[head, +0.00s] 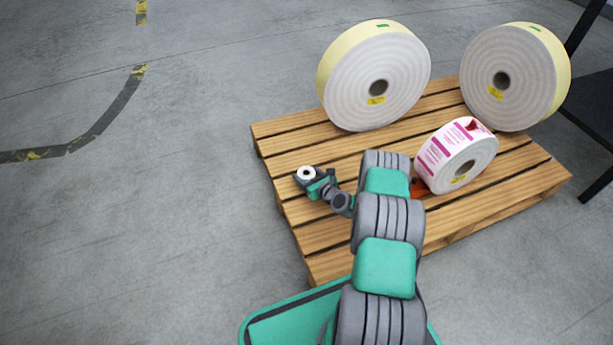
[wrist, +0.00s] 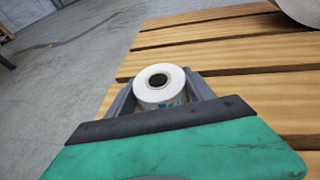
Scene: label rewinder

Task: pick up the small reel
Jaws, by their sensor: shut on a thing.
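The small reel (head: 306,172) is a small white roll with a dark core hole. It is over the left part of the wooden pallet in the head view. My gripper (head: 304,177) is shut on it. In the wrist view the small reel (wrist: 160,86) sits between the two grey fingers of my gripper (wrist: 161,93), one on each side. Its round face with the hole points up toward the camera. The lower part of the reel is hidden behind the gripper body. I cannot tell whether the reel touches the pallet boards.
Two large pale rolls (head: 350,85) (head: 483,80) stand at the back of the pallet (head: 285,149). A medium roll with pink labels (head: 437,160) stands to the right of my arm. A dark frame (head: 590,105) is at the far right. Grey floor is clear on the left.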

